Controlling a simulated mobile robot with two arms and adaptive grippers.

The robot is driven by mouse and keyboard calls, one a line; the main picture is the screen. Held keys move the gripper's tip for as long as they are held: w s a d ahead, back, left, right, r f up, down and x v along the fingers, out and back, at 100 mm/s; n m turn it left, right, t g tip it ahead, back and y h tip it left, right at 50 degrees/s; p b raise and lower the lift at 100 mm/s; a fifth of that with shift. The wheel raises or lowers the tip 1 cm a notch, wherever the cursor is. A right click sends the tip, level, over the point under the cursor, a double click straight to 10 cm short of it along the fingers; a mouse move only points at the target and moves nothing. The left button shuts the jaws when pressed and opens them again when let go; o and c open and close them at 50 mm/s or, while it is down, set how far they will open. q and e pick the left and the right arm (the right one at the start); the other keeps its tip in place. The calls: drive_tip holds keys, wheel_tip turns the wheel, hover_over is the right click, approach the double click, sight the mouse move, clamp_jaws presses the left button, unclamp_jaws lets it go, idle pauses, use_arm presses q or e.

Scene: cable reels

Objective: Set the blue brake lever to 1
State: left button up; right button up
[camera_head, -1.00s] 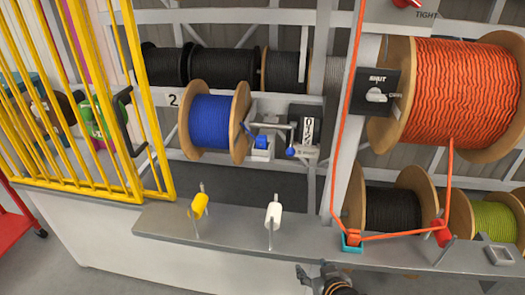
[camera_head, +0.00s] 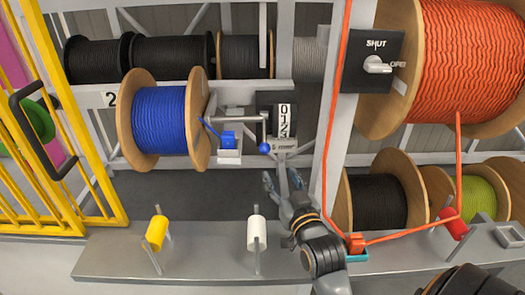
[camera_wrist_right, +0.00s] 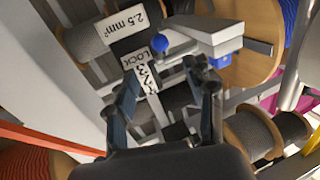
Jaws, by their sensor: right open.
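The blue ball knob of a lever (camera_head: 264,148) sits at the lower left of a white plate with digits (camera_head: 284,121), beside the blue reel (camera_head: 160,120). In the right wrist view the knob (camera_wrist_right: 159,42) lies beyond my fingers, near the digit plate (camera_wrist_right: 146,77) and a "LOCK" label (camera_wrist_right: 133,57). I cannot tell which digit the lever stands at. My right gripper (camera_head: 283,180) is open and empty, below the knob and apart from it. Its two spread fingers show in the wrist view (camera_wrist_right: 165,98). My left gripper is not in view.
A "SHUT/OPEN" switch (camera_head: 377,65) is on the post at right. An orange cable (camera_head: 330,150) runs down beside my right arm to an orange block (camera_head: 355,242). White (camera_head: 256,232) and yellow (camera_head: 157,232) handles stand on the front ledge. A yellow guard (camera_head: 75,150) is at left.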

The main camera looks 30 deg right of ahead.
sight(267, 152)
drive_tip(key=x, duration=0.5)
drive_tip(key=shift+w+d+r, duration=0.1)
drive_tip(key=shift+w, duration=0.3)
drive_tip(key=x, duration=0.4)
drive_tip(key=shift+w, duration=0.2)
drive_tip(key=shift+x, duration=0.8)
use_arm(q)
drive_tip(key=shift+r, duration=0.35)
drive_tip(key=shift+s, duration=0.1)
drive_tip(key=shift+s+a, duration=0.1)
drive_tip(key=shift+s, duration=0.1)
use_arm(e)
clamp_jaws()
